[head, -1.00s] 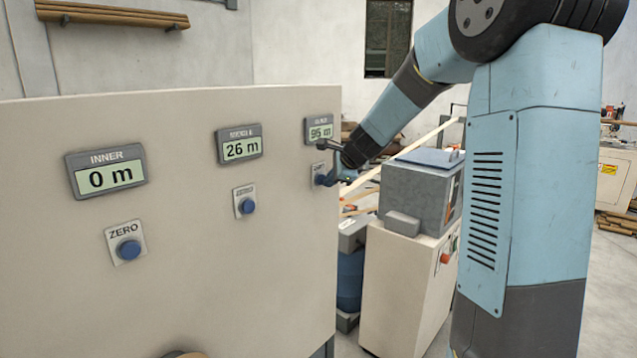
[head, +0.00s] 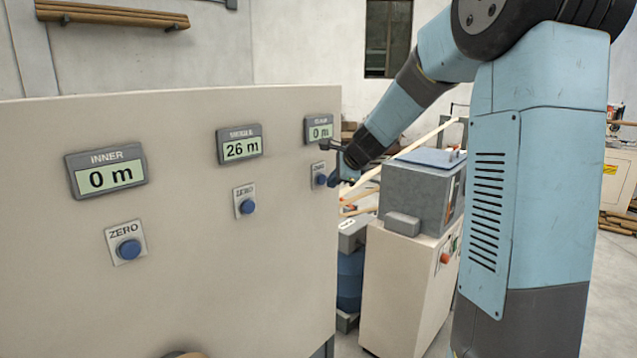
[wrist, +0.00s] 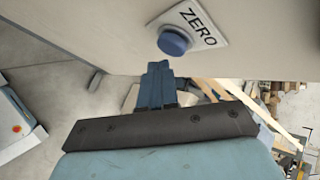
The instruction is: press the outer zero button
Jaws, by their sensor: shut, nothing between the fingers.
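The outer display (head: 319,130) at the right end of the beige panel (head: 280,250) reads 0 m. Below it is the blue outer zero button (head: 321,180) on its label plate. The button (wrist: 174,41) also shows in the wrist view, with the ZERO label (wrist: 197,27) beside it. My gripper (head: 336,183) is shut and empty, just right of the button in the head view. In the wrist view my fingertips (wrist: 157,66) point toward the button with a small gap to it.
The inner display (head: 106,172) reads 0 m, with its zero button (head: 129,249) below. The middle display (head: 240,145) reads 26 m, above its button (head: 247,207). A grey box on a beige cabinet (head: 400,290) stands right of the panel, under my arm.

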